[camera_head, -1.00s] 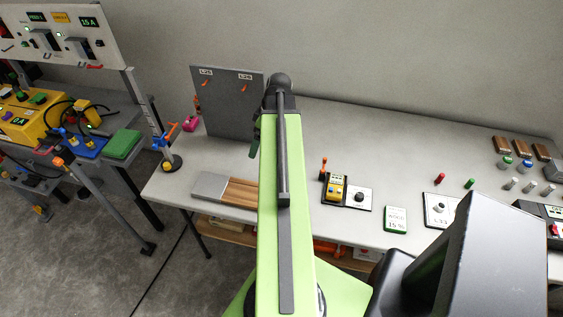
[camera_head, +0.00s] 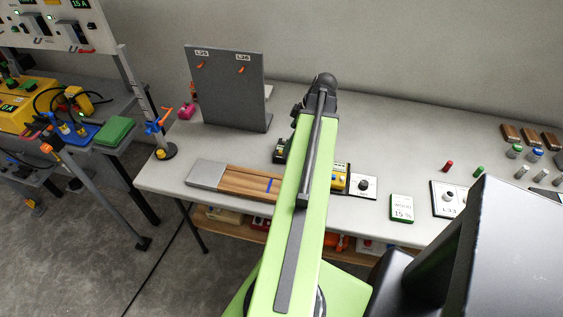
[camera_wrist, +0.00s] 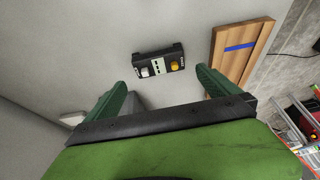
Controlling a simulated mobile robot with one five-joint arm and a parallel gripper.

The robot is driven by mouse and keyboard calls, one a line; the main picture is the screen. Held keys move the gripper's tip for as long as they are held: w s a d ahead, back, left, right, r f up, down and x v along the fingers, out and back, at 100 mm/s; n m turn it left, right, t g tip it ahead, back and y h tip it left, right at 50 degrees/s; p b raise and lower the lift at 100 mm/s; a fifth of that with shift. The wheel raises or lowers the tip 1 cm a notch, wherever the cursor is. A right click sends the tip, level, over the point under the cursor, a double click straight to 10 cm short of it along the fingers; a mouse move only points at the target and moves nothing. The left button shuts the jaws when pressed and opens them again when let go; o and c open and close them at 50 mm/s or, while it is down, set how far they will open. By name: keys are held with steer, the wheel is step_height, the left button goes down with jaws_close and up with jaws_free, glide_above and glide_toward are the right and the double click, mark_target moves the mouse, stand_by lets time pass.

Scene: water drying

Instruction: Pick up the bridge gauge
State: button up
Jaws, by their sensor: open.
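In the wrist view, a small black device (camera_wrist: 158,65), likely the bridge gauge, lies on the grey table. It carries a white knob, a yellow knob and a pale middle panel. My gripper (camera_wrist: 160,80) is open, its green fingers wide apart and empty. The device appears between and beyond the fingertips; the distance to it is unclear. In the head view, a black device (camera_head: 280,150) that looks like the same one shows at the left edge of my arm, partly hidden by it. My fingers are hidden there.
A wooden board (camera_head: 243,180) with a blue stripe lies near the table's front edge. A grey upright panel (camera_head: 228,90) stands behind. The back middle of the table is clear.

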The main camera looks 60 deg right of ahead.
mark_target(277, 158)
steer(key=b+x, duration=0.1)
steer(key=x, duration=0.2)
steer(key=shift+s, duration=0.15)
steer(key=shift+f+b, duration=0.25)
steer(key=shift+b, duration=0.05)
steer(key=shift+r, duration=0.1)
steer(key=b+x, duration=0.4)
steer(key=x, duration=0.1)
steer(key=shift+w+b, duration=0.3)
steer(key=shift+b, duration=0.05)
steer(key=c, duration=1.3)
